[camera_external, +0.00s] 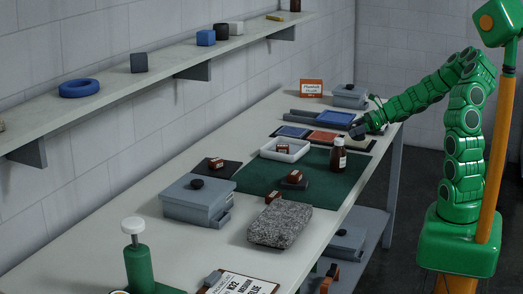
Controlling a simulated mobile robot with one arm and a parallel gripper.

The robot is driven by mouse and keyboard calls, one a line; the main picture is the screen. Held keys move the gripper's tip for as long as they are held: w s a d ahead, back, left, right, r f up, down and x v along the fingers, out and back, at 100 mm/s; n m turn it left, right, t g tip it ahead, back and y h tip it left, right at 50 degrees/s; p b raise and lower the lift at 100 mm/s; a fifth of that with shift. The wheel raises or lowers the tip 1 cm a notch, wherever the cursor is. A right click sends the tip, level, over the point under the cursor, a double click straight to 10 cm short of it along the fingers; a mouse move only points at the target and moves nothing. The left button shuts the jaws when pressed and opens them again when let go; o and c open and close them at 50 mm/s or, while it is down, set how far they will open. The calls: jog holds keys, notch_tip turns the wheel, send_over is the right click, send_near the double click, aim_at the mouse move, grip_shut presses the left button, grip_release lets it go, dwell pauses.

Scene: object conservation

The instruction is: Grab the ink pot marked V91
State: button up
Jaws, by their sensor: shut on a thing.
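My gripper (358,130) is at the right edge of the table, low over the ink pads. It is shut on a small dark thing, too small and dark to identify. Several small reddish-brown pieces with pale marks lie on the table: one on a dark pad (216,163), one in a white tray (282,148), one on a dark block on the green mat (294,177), and one by the grey stone (273,197). A brown bottle (338,158) with a pale label stands at the mat's right side. I cannot read V91 on anything.
Blue (291,131) and red (322,137) pads lie near my gripper. A grey lidded box (198,200), a speckled stone (280,223), a green stand (138,265) and a clipboard (237,284) are nearer the camera. A wall shelf (120,94) runs along the left.

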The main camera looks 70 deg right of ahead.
jog(key=s+a+r, duration=0.4)
jog(key=s, duration=0.4)
jog(key=shift+s+a+r, duration=0.3)
jog(key=shift+a+r, duration=0.05)
jog(key=shift+r, duration=0.05)
